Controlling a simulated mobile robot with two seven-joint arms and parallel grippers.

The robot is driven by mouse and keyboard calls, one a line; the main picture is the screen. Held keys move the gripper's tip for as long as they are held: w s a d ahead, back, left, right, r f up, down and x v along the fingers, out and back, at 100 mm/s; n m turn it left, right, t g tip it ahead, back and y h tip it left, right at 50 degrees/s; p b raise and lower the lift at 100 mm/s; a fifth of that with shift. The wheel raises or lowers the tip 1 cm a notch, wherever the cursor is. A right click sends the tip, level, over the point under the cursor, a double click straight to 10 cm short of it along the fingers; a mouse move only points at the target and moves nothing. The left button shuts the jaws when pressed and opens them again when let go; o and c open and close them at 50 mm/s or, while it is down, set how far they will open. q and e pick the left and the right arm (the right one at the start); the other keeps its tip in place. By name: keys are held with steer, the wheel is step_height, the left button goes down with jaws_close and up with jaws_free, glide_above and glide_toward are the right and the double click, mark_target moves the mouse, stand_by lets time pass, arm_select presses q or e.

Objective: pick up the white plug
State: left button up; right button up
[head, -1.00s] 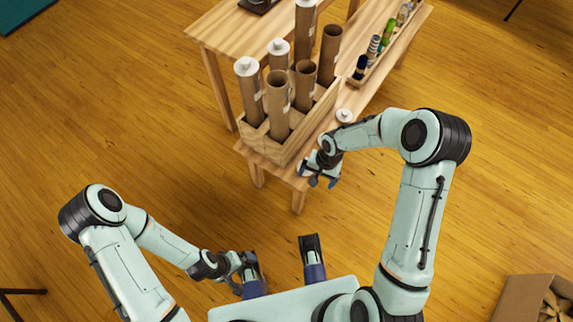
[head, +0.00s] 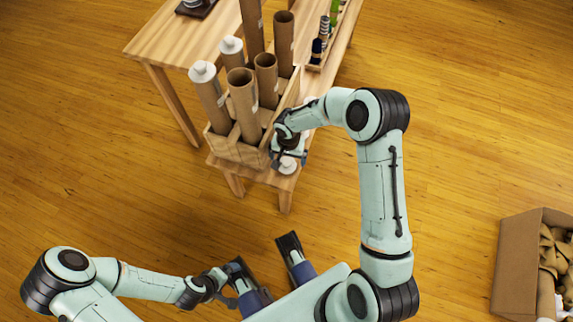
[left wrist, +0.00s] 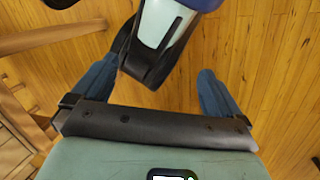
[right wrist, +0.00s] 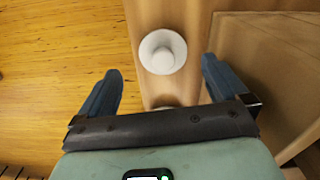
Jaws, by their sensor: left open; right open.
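A white plug (head: 288,165), round with a raised knob, sits on the near end of the wooden table, beside the crate. In the right wrist view the plug (right wrist: 162,51) lies ahead of and between the two fingers, with nothing touching it that I can see. My right gripper (head: 289,155) is open and empty above the table end. A second pale round piece (right wrist: 168,106) shows in part behind the gripper's crossbar. My left gripper (left wrist: 158,66) is open and empty, low near my base, away from the table.
A wooden crate (head: 222,147) with several cardboard tubes, some white-capped, stands close beside the right gripper. A rack of spools (head: 316,65) lies farther back. A cardboard box (head: 517,262) stands on the floor at the right.

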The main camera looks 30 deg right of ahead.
mark_target(287, 162)
steer(key=f, duration=0.3)
steer(key=f+b, duration=0.1)
steer(key=f, duration=0.1)
steer(key=shift+w+a+f, duration=0.1)
steer(key=shift+w+f, duration=0.05)
steer(key=shift+w, duration=0.1)
arm_select(q)
steer(key=shift+w+a+f+t, duration=0.15)
steer(key=shift+w+a+f, duration=0.1)
steer(key=shift+w+f, duration=0.2)
steer(key=shift+w+a+f+t, duration=0.2)
steer(key=shift+w+f, duration=0.1)
steer(key=shift+w, duration=0.15)
arm_select(e)
steer(key=c, duration=1.1)
